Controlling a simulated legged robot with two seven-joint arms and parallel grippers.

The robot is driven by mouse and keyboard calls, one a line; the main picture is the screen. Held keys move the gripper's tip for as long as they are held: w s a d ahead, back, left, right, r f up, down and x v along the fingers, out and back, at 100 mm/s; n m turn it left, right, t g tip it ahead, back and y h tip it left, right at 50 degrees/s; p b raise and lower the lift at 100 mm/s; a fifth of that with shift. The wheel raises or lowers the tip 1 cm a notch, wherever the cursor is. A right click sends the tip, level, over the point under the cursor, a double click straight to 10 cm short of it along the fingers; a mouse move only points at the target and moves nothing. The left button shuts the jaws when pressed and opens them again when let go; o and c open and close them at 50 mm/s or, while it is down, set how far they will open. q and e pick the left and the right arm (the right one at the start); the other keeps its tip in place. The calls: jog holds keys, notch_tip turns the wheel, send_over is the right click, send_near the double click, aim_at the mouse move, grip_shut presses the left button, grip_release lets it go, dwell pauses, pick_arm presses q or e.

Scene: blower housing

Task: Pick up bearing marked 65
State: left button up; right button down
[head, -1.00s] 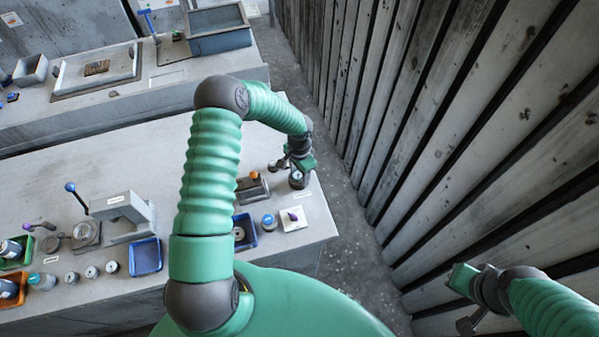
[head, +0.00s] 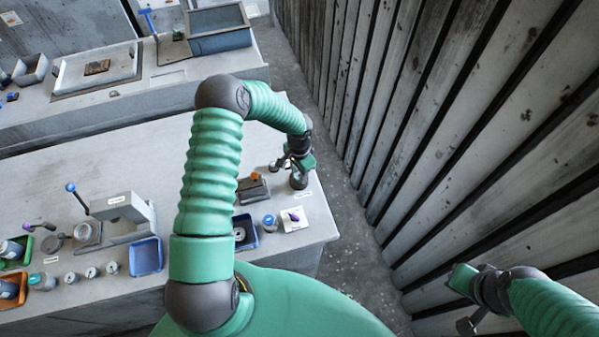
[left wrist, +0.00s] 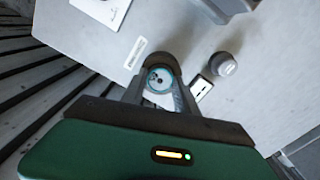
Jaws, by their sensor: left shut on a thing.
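My left gripper (head: 297,170) is at the right end of the near bench.
A blue tray (head: 244,233) with a round part, a blue-topped can (head: 269,222) and a white card with a purple item (head: 293,217) are in front. A small dark cylinder (left wrist: 223,64) stands beside the gripper. A slatted wall (head: 450,130) rises to the right.

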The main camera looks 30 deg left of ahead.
pick_arm(q)
grip_shut()
jog(key=shift+r+p, duration=2.3)
jog(key=shift+r, duration=0.75)
